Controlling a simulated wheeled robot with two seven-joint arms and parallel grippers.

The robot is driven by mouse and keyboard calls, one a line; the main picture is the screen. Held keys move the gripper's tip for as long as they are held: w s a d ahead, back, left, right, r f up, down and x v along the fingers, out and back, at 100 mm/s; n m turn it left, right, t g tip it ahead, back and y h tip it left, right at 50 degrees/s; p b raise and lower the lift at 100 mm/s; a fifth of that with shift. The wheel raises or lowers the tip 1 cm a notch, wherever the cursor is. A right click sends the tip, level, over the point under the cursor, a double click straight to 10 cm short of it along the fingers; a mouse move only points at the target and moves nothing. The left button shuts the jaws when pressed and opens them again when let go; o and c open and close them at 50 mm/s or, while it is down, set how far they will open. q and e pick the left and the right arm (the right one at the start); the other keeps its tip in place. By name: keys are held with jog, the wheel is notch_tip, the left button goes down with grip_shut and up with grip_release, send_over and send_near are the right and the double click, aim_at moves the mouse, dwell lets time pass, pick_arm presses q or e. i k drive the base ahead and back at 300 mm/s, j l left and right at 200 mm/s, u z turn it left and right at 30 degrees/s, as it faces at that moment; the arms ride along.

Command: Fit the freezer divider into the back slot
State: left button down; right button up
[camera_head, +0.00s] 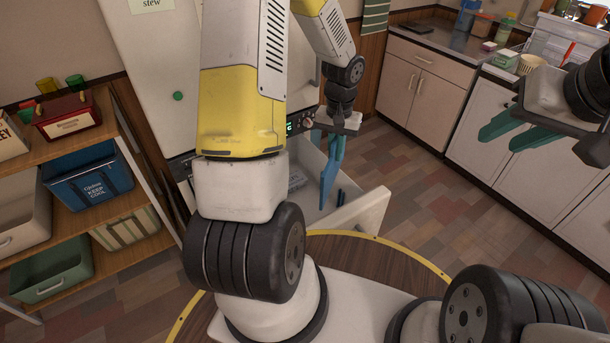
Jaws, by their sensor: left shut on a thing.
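My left gripper (327,188) reaches down into the open white freezer drawer (358,213), its blue fingers close together. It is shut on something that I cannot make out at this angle. I cannot pick out the freezer divider for certain; my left arm hides much of the drawer. The back slot is not visible. Small dark blue pieces (341,197) show in the drawer, right of the fingertips. My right gripper (497,140) is empty, its teal fingers apart, in front of the white cabinets at right.
The pale freezer body (140,60) stands behind the drawer. Shelves at left hold a red box (68,118), a blue cooler (92,182) and a green bin (55,275). A cluttered counter (440,37) runs along the right. The tiled floor (450,215) between is clear.

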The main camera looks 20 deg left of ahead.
aim_at(347, 207)
jog(key=i+l+u, duration=0.1)
jog(key=u, duration=0.5)
jog(key=i+l+u, duration=0.15)
jog(key=l+u, duration=0.45)
jog(key=i+l, duration=0.1)
jog(key=l, duration=0.35)
jog(key=i+l, duration=0.15)
jog(key=l, duration=0.35)
jog(key=i+l+u, duration=0.1)
jog(key=l, duration=0.35)
